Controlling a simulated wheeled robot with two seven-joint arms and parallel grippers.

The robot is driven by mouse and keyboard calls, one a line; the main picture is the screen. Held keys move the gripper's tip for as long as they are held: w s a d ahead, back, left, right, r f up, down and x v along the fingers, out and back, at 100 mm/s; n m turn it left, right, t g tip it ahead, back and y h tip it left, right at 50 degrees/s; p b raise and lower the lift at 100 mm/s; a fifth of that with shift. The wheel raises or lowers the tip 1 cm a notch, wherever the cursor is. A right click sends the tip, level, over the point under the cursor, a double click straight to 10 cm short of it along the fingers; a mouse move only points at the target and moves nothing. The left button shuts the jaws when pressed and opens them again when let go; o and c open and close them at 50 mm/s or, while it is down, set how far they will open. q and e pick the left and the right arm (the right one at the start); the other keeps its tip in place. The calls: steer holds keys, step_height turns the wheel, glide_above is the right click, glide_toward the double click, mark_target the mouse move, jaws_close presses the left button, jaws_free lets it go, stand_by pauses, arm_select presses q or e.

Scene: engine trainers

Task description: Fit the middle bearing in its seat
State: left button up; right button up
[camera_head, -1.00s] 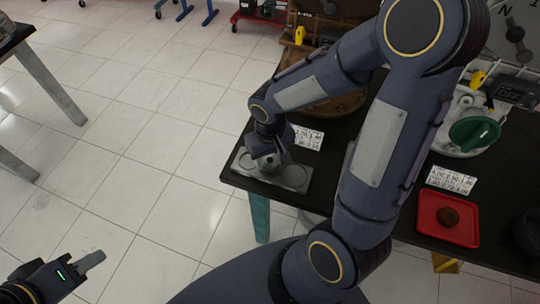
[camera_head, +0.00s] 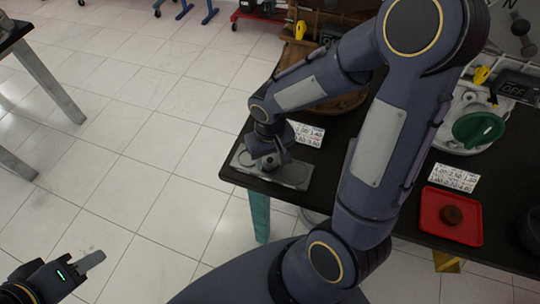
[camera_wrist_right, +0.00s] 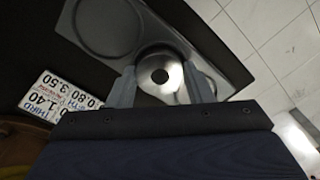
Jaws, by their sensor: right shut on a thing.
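The bearing is a shiny metal disc (camera_wrist_right: 153,72) with a centre hole, between the two fingers of my right gripper (camera_wrist_right: 161,88) in the wrist view. The right gripper (camera_head: 272,160) is shut on it, over the middle of the grey seat plate (camera_head: 296,175) in the head view. The plate also shows in the wrist view (camera_wrist_right: 140,28), with a round empty recess at its upper left. The bearing covers the middle seat; I cannot tell whether it rests fully in it. My left gripper (camera_head: 92,261) is at the lower left, away from the table, its finger gap unclear.
The plate lies at the left end of a dark table (camera_head: 330,160). A printed number card (camera_head: 307,134) is behind it. A red tray (camera_head: 462,232) with a brown round part and a green-topped part (camera_head: 478,129) stand farther right. Open floor lies left.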

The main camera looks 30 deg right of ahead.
stand_by(0.3)
steer(key=o, duration=1.2)
steer(key=shift+c, duration=0.2)
step_height(320, 180, up, 8)
steer(key=shift+f+p, duration=0.15)
steer(key=shift+p, duration=0.35)
steer(key=shift+s+r, duration=0.2)
steer(key=shift+r, duration=0.15)
steer(key=s+a+r+t+y+p, duration=0.1)
steer(key=s+r+t+y, duration=0.2)
steer(key=s+r+t, duration=0.2)
steer(key=s+r, duration=0.3)
steer(key=s, duration=0.3)
steer(key=shift+s+m+t+y, duration=0.15)
steer(key=shift+m+t+y, duration=0.15)
steer(key=shift+y, duration=0.1)
